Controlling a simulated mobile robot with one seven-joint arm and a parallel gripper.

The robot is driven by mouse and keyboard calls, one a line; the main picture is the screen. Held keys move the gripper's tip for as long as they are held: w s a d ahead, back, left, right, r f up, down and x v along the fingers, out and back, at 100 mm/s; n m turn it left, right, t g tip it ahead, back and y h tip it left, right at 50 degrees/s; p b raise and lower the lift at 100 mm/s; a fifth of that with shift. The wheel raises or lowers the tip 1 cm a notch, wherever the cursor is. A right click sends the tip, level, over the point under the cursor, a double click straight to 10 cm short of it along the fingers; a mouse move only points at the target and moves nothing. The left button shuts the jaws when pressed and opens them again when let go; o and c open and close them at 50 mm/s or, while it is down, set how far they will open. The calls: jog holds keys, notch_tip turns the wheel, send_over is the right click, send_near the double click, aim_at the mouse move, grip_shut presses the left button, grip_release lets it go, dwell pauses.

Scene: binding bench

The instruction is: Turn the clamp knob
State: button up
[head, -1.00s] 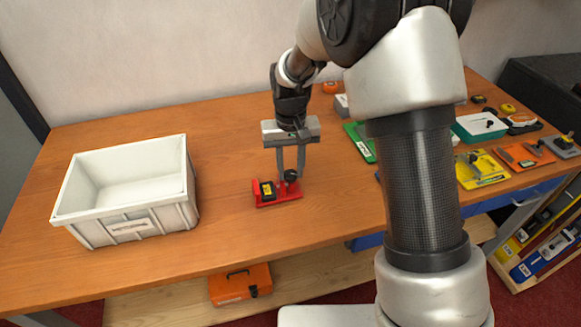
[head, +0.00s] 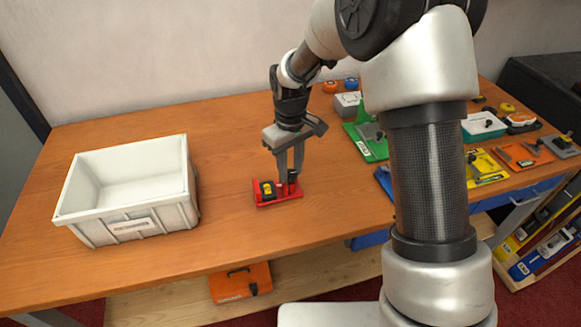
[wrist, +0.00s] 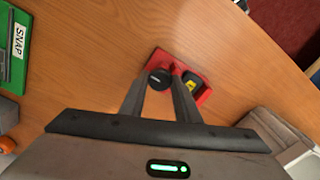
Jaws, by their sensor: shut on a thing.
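A small red clamp fixture (head: 266,202) lies on the wooden bench, with a black and yellow block (head: 267,189) on its left part. My gripper (head: 289,177) points down over the right part of the fixture. In the wrist view the black round clamp knob (wrist: 159,78) shows between the fingertips, and the red fixture (wrist: 204,97) lies beyond. My gripper is shut on the knob. In the head view the fingers mostly hide the knob.
A white crate (head: 130,219) stands on the bench to the left. A green board (head: 368,149), a yellow board (head: 487,168) and other boards with parts lie to the right. Bare bench surrounds the red fixture. An orange case (head: 240,284) sits on the shelf below.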

aim_at(290, 173)
jog(key=o, duration=1)
jog(key=shift+o, duration=0.2)
jog(key=shift+r, duration=0.1)
notch_tip(290, 173, up, 17)
jog(key=p, duration=0.1)
jog(key=shift+r+p, duration=0.15)
jog(key=shift+p, duration=0.2)
